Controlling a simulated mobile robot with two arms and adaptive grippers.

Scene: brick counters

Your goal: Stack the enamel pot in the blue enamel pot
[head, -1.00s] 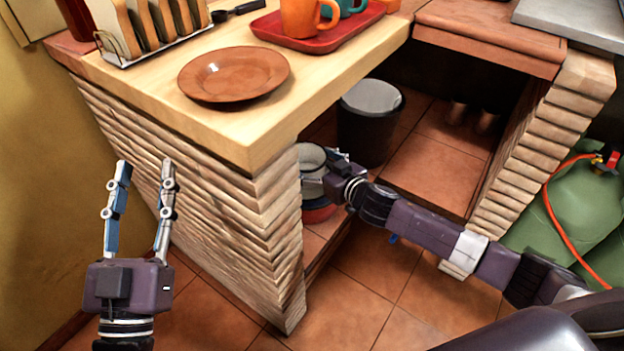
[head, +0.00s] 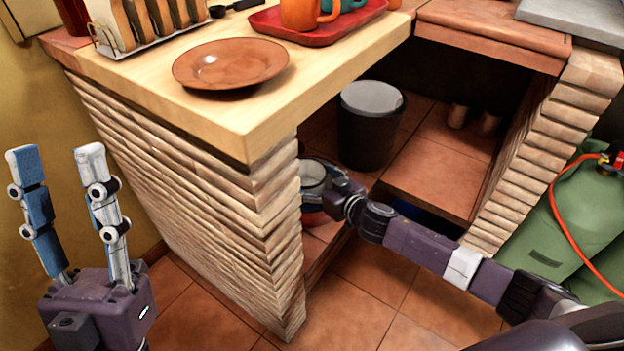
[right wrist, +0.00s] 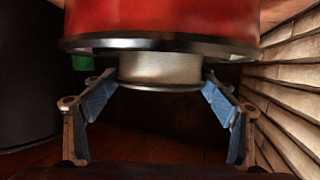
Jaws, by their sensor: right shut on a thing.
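A pale grey-white enamel pot (head: 313,173) is at the opening under the counter, beside the end of the brick wall. My right gripper (head: 328,183) is shut on it. In the right wrist view, the fingers (right wrist: 160,90) flank the pale pot (right wrist: 160,68). A wider red pot with a dark rim (right wrist: 160,22) adjoins it; the red also shows below the pale pot in the head view (head: 315,217). The pale pot seems partly inside the red rim, but I cannot tell how deep. My left gripper (head: 56,150) is open and empty, left of the wall.
The brick wall (head: 200,190) hides part of the pots and stands close to my right gripper. A dark bin (head: 370,130) stands behind. The counter (head: 160,95) overhangs, with a brown plate (head: 230,63) and red tray (head: 340,32). Green gas cylinders (head: 575,220) stand right.

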